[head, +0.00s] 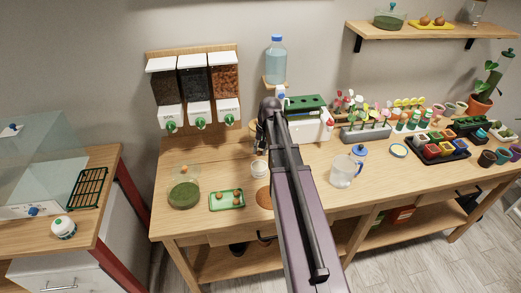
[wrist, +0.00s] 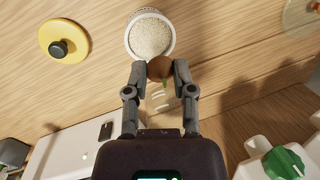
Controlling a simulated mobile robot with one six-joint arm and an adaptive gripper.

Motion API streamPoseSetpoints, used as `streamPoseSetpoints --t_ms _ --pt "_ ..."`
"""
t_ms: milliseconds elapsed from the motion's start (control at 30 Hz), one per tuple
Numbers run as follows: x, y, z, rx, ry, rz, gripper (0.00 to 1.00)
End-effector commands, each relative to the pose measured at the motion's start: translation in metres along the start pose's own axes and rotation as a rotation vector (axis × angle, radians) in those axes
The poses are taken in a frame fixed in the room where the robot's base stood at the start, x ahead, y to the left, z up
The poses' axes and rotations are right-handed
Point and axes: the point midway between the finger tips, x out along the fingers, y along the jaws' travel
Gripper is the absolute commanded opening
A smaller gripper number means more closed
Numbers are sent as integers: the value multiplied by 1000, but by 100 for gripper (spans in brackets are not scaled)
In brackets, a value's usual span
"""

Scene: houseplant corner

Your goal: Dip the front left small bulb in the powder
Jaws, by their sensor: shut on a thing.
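My gripper (wrist: 159,68) is shut on a small brown bulb (wrist: 159,67) with a green tip, held between its two fingertips. The bulb overlaps the near rim of a white round pot (wrist: 133,47) of pale powder (wrist: 150,36) in the wrist view. I cannot tell whether it touches the rim or is above it. A green tray (head: 227,208) left of the pot holds several small orange-brown bulbs (head: 237,193).
A glass bowl of green material (head: 184,192) stands left of the tray. A brown disc (head: 264,198) lies in front of the pot. A clear jug (head: 343,172) stands to the right. Dispensers (head: 198,90) hang behind.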

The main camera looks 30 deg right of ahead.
Motion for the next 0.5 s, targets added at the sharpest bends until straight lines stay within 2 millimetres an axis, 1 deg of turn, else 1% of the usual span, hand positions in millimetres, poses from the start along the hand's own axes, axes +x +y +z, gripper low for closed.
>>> streamPoseSetpoints --t_ms 267,500 --pt "4 0 0 -1 0 0 0" --pt "18 3 -2 -1 0 1 0"
